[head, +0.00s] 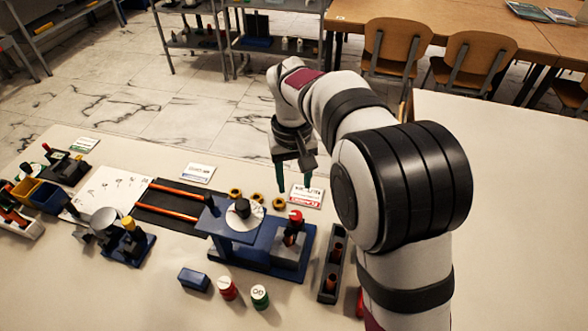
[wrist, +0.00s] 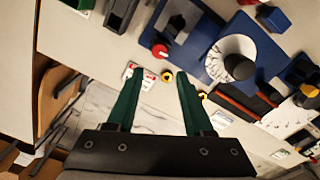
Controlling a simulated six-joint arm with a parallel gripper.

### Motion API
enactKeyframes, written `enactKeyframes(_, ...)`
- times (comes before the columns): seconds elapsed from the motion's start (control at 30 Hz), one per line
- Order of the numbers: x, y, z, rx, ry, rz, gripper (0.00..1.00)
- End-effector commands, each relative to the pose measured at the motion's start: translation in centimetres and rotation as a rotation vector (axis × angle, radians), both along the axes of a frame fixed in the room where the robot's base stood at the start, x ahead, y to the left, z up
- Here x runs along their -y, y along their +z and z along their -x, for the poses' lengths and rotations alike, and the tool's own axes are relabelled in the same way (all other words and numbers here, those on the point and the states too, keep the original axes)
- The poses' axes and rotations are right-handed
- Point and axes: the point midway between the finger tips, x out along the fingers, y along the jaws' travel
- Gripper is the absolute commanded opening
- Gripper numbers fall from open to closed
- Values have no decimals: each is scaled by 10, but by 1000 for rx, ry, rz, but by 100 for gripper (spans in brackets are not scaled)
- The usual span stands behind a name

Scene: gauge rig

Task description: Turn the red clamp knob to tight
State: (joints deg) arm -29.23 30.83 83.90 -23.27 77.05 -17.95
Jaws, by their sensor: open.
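The knob's turn marking is too small to read.
A white dial with a black knob (head: 242,207) stands left of the clamp. Brass nuts (head: 257,198) and a labelled card (head: 306,196) lie behind it. A dark rack (head: 331,268) stands at right. A blue block (head: 194,279) and red and green cans (head: 260,297) stand in front.

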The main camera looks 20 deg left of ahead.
Motion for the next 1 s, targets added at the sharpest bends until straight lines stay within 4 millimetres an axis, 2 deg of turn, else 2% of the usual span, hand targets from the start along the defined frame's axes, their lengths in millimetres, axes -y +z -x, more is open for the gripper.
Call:
enactKeyframes(0.1, -1, 23, 0, 2, 0, -1, 52)
enactKeyframes(0.2, -1, 32, 0, 0, 1, 0, 52)
enactKeyframes(0.47, -1, 35, 1, -1, 0, 0, 52)
enactKeyframes(0.57, -1, 36, 0, -1, 79, 1, 68)
enactKeyframes(0.67, 0, 36, 0, -2, 141, 1, 69)
enactKeyframes(0.77, 0, 24, 1, -3, 140, 3, 69)
enactKeyframes(0.87, 1, -2, 1, -6, 139, 4, 69)
enactKeyframes(1.0, 2, -45, 1, -8, 137, 3, 69)
